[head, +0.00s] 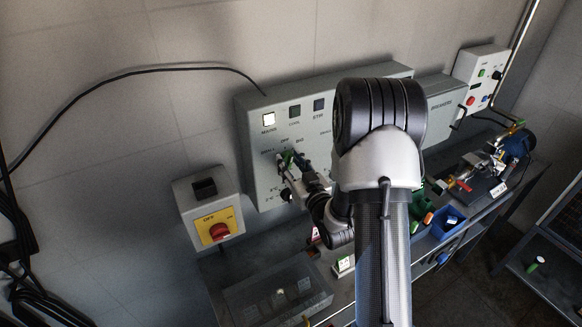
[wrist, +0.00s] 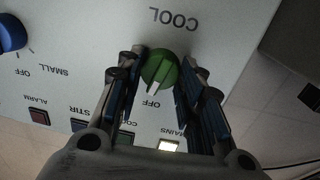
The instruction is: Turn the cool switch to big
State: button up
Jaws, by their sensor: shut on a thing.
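The cool switch is a green knob (wrist: 160,66) on the grey control panel, shown upside down in the wrist view. The word COOL is printed beyond it. Its white pointer mark is directed at the OFF label. My gripper (wrist: 161,78) is shut on the knob, one finger on each side. The BIG mark of this knob is hidden by a finger in the wrist view. In the head view my gripper (head: 287,162) is at the left part of the control panel (head: 258,180), and my arm hides much of the panel's right side.
A blue knob (wrist: 11,34) with its own SMALL and OFF labels sits beside the green one. The MAINS lamp (head: 269,118) is lit; the COOL and STIR lamps look dark. A clear-lidded box (head: 275,297) stands below.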

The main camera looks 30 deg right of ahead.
jog(key=m+b, duration=0.2)
jog(key=m, duration=0.2)
jog(key=shift+d+r+m+b, duration=0.1)
jog(key=shift+m+b, duration=0.25)
jog(key=shift+m, duration=1.15)
jog(key=o, duration=1.1)
jog(key=s, duration=0.7)
jog(key=shift+s+r, duration=0.2)
jog(key=shift+g, duration=0.3)
